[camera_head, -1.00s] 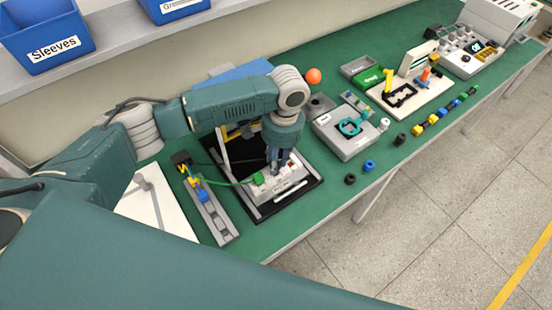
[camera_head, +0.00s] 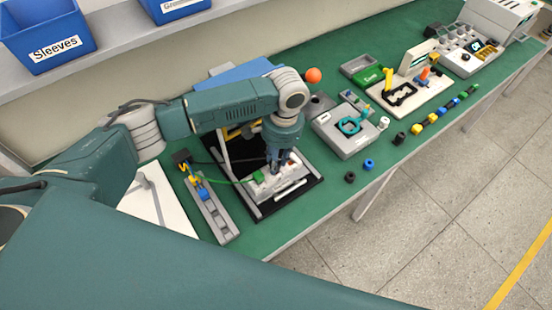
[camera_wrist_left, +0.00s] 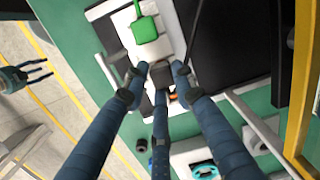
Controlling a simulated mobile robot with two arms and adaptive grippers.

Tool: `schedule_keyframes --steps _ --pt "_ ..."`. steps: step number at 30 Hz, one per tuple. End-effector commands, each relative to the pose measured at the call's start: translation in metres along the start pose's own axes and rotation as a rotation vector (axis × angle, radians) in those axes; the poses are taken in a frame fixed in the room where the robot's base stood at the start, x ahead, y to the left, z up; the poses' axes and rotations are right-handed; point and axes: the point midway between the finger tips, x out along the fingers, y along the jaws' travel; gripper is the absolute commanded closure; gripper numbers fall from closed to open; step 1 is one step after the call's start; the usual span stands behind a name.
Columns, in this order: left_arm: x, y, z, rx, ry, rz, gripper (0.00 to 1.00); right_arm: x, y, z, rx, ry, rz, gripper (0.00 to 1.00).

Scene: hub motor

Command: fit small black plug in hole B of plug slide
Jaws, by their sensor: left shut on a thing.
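My left gripper (camera_head: 278,163) points down over a white fixture (camera_head: 290,186) with a green block (camera_head: 259,176), which may be the plug slide. In the left wrist view the left fingertips (camera_wrist_left: 161,76) close around a small dark piece (camera_wrist_left: 161,72), probably the small black plug. It is at the white fixture, next to the green block (camera_wrist_left: 145,29). I cannot tell whether it is in a hole, and no hole letters are readable. My right gripper (camera_wrist_left: 42,73) shows at the left edge of the left wrist view, over the floor, fingers apart and empty.
The fixture stands on a black tray (camera_head: 258,211). A grey rail (camera_head: 222,223) with blue and yellow parts lies left of it. A grey box (camera_head: 347,145) stands at the right. Loose black (camera_head: 350,177) and blue (camera_head: 369,164) rings lie near the front edge.

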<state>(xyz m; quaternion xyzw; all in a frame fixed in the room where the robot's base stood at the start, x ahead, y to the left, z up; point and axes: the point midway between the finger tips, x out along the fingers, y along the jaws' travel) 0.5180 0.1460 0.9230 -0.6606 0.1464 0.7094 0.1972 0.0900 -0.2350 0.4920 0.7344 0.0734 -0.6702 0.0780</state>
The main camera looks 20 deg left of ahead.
Motion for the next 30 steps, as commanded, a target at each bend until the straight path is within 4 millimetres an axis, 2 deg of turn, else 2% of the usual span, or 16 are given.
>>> schedule_keyframes --steps 17,18,20,30 --pt "0.012 0.001 -0.001 0.000 0.000 0.001 0.94 0.004 -0.001 0.000 -0.001 0.001 -0.001 0.52" --pt "0.011 0.001 -0.001 0.000 0.000 0.001 0.66 0.003 -0.001 0.000 -0.001 0.000 -0.001 0.52" --pt "0.011 0.001 -0.001 0.000 0.000 0.000 0.54 0.003 -0.001 0.000 -0.001 0.001 -0.001 0.52" --pt "0.009 0.001 -0.001 0.000 0.001 0.000 0.52 0.004 0.000 -0.001 -0.001 0.001 0.000 0.52"
